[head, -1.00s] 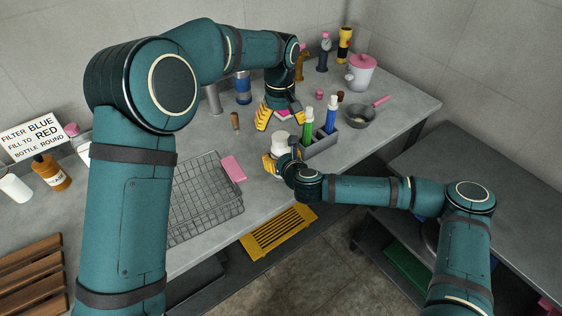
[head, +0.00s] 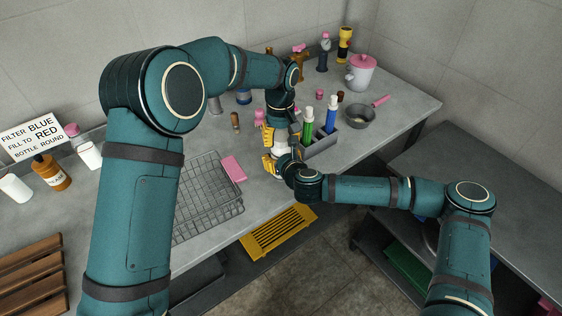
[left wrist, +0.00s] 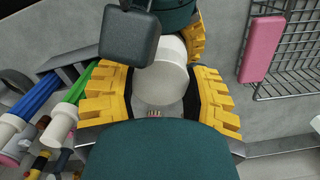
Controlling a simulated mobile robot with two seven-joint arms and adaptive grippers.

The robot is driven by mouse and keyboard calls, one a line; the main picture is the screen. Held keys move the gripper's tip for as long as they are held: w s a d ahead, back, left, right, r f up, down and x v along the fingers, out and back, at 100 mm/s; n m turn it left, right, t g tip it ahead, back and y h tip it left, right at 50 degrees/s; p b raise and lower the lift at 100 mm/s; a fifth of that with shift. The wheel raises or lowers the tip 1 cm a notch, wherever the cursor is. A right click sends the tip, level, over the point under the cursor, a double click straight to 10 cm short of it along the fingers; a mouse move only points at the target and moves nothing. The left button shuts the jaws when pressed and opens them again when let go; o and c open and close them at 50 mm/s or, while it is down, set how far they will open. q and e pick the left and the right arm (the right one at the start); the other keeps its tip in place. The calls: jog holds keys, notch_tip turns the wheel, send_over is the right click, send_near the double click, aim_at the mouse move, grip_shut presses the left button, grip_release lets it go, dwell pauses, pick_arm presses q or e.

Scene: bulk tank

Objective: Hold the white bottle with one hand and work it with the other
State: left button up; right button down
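The white bottle (head: 281,150) stands near the counter's front edge, partly hidden by both grippers. My right gripper (head: 272,163) reaches it from the right and is shut around its side. My left gripper (head: 280,135) is pointed down over the bottle's top. In the left wrist view, the white round top of the bottle (left wrist: 160,78) lies between the left gripper's two yellow fingers (left wrist: 160,105). The finger pads are close to it on both sides, but I cannot tell whether they touch. A yellow finger of the right gripper shows behind it.
A grey caddy (head: 322,146) with green and blue bottles is close on the right. A wire rack (head: 205,200) and a pink sponge (head: 233,168) lie to the left. A small pan (head: 359,116) and a pink-lidded pot (head: 361,74) stand behind the caddy.

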pick_arm(q)
jog(key=shift+m, duration=1.7)
jog(key=o, duration=1.3)
jog(key=shift+r, duration=0.1)
jog(key=shift+w+r, duration=0.1)
jog(key=shift+r, duration=2.05)
